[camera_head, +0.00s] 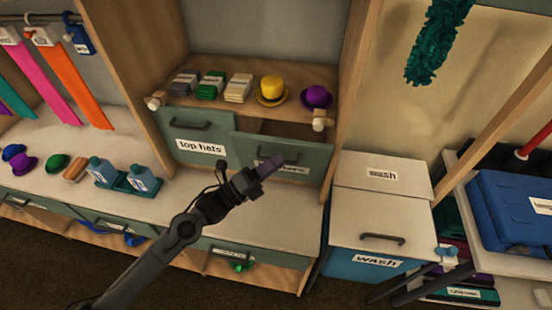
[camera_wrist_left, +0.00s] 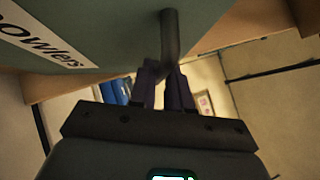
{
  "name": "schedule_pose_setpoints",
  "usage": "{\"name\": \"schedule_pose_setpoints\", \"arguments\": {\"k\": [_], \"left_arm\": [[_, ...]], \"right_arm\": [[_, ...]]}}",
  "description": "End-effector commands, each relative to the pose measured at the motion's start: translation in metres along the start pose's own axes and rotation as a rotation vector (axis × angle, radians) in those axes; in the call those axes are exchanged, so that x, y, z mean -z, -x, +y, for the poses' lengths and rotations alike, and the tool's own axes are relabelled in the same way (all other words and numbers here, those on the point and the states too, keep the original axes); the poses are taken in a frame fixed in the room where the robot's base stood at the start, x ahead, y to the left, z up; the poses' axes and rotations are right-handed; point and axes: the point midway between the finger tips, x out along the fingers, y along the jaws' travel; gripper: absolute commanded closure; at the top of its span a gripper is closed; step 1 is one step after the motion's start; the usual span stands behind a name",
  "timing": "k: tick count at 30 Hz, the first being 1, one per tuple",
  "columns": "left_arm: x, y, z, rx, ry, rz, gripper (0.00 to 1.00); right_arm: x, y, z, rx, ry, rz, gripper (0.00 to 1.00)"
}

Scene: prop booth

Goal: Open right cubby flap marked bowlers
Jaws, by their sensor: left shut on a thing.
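The right cubby flap (camera_head: 310,153) is grey-green and sits beside the flap labelled "top hats" (camera_head: 200,147). It leans forward at the top, with a dark gap above it. My left gripper (camera_head: 271,165) is in front of it and hides part of its label and handle. In the left wrist view the "bowlers" label (camera_wrist_left: 42,38) shows on the flap (camera_wrist_left: 110,25). There the left gripper (camera_wrist_left: 166,75) is shut on the dark bar handle (camera_wrist_left: 169,35). My right gripper is not in view.
A shelf above holds a yellow hat (camera_head: 272,90), a purple hat (camera_head: 316,97) and folded stacks. Bottles in a green tray (camera_head: 128,181) stand on the counter at left. A lidded "wash" bin (camera_head: 382,205) stands right of the cubbies.

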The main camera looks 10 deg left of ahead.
Motion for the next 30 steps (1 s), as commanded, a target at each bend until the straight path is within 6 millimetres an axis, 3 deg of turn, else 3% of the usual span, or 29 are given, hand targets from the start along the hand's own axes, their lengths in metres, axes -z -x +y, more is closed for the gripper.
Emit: {"name": "schedule_pose_setpoints", "arguments": {"k": [1, 3, 12, 19, 30], "left_arm": [[0.01, 0.01, 0.01, 0.026, -0.026, 0.001, 1.0], [0.018, 0.018, 0.011, 0.064, -0.064, 0.0, 1.0], [0.043, 0.043, 0.017, 0.193, -0.193, -0.001, 1.0], [0.051, 0.051, 0.018, 0.241, -0.241, -0.001, 1.0], [0.052, 0.052, 0.017, 0.251, -0.252, -0.002, 1.0]], "right_arm": [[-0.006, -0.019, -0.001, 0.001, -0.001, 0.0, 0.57], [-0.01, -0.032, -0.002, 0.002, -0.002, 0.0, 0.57], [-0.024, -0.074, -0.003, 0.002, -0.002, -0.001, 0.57], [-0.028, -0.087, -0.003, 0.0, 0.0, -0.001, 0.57], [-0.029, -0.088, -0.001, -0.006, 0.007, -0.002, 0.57]]}}
